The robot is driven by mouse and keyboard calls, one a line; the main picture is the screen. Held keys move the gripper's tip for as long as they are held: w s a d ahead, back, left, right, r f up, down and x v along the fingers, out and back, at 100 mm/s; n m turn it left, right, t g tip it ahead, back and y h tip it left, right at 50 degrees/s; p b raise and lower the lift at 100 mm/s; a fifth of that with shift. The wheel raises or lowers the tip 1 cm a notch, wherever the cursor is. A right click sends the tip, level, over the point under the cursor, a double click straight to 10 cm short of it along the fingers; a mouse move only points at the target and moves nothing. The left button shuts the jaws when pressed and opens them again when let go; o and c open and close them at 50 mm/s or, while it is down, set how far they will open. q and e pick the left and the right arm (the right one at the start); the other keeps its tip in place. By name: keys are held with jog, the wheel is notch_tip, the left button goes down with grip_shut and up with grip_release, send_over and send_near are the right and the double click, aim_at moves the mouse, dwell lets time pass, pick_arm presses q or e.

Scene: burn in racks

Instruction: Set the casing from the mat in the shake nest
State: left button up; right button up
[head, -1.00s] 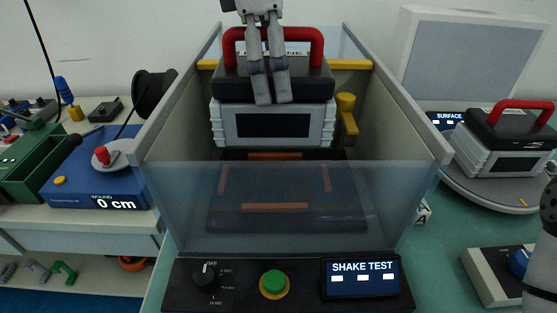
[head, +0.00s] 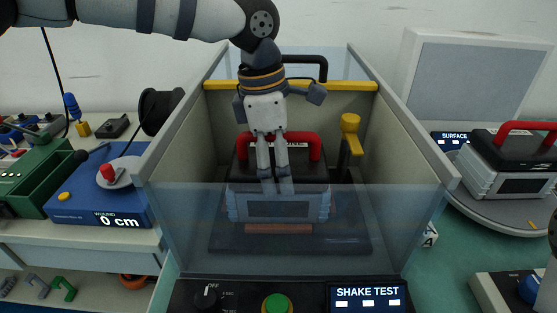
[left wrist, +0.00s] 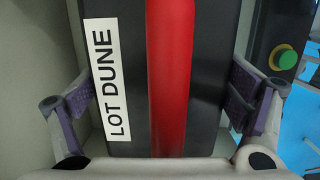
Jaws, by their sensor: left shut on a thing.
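The casing (head: 280,206), grey-sided with a black top and red handle, is inside the clear-fronted shake test box, low over the dark nest plate (head: 225,240). I cannot tell whether it rests fully on the plate. An orange strip of the nest shows just in front of it. My left gripper (head: 276,188) reaches down from above and is shut on the casing. In the left wrist view its fingers (left wrist: 160,100) lie on both sides of the black top (left wrist: 215,70), which carries a LOT DUNE label. My right gripper is not in view.
Box walls (head: 175,150) surround the casing, with a yellow bar (head: 225,86) behind and a yellow clamp lever (head: 350,135) at right. A similar casing (head: 505,165) stands on a round plate at right. A blue winding unit (head: 105,200) is at left.

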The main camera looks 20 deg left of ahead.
pick_arm(q)
jog(key=o, duration=1.5)
jog(key=shift+c, duration=0.2)
jog(key=shift+r, duration=0.15)
jog(key=r, duration=0.4)
jog(key=a+r, duration=0.1)
jog(key=r, duration=0.6)
jog(key=shift+s+a+r, duration=0.25)
jog(key=shift+a+r, duration=0.1)
jog(key=shift+r, duration=0.05)
